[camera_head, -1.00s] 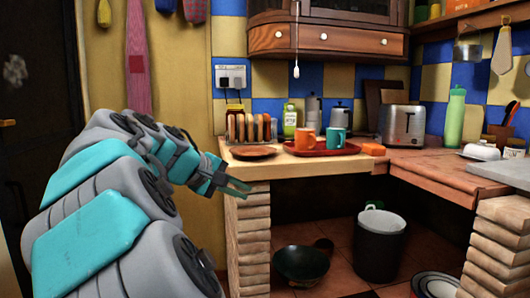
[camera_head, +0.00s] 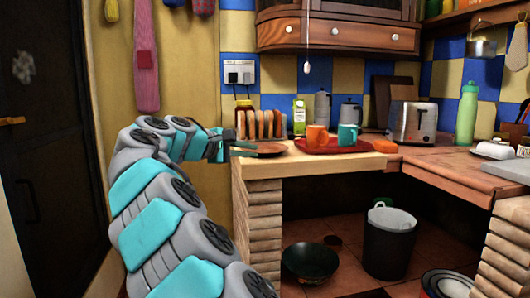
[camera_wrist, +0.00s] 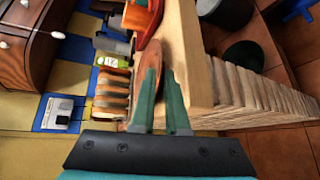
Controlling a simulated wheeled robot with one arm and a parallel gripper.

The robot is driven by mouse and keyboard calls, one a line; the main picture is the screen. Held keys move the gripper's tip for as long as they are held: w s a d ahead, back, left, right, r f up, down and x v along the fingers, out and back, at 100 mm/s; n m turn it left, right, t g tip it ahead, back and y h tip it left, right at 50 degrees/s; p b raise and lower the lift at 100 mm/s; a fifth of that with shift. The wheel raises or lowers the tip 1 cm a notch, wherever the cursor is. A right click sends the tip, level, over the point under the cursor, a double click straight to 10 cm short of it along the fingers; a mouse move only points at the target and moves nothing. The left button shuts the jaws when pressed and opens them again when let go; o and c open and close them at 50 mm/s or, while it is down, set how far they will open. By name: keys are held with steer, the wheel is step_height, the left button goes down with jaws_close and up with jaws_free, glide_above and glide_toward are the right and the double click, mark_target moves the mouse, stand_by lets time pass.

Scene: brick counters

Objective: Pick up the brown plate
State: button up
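The brown plate (camera_head: 266,149) lies flat near the left end of the wooden counter, in front of the toast rack. My gripper (camera_head: 243,149) is at the plate's left side, level with the counter top. In the wrist view, turned on its side, the plate (camera_wrist: 150,62) lies just beyond and partly behind the green fingers. My gripper (camera_wrist: 163,75) is open there, with a narrow gap between the fingers. One finger overlaps the plate in the picture, and the other is by the counter edge. I cannot tell whether either touches the plate.
A toast rack (camera_head: 260,124) stands behind the plate. A red tray (camera_head: 330,149) with an orange mug (camera_head: 317,138) and a teal mug (camera_head: 347,135) is close on the right. The counter's front edge (camera_head: 320,166) and brick support (camera_head: 264,215) are below.

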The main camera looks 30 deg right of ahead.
mark_target(260, 161)
steer(key=x, duration=0.4)
jaws_close()
steer(key=shift+r, duration=0.1)
stand_by(1.5)
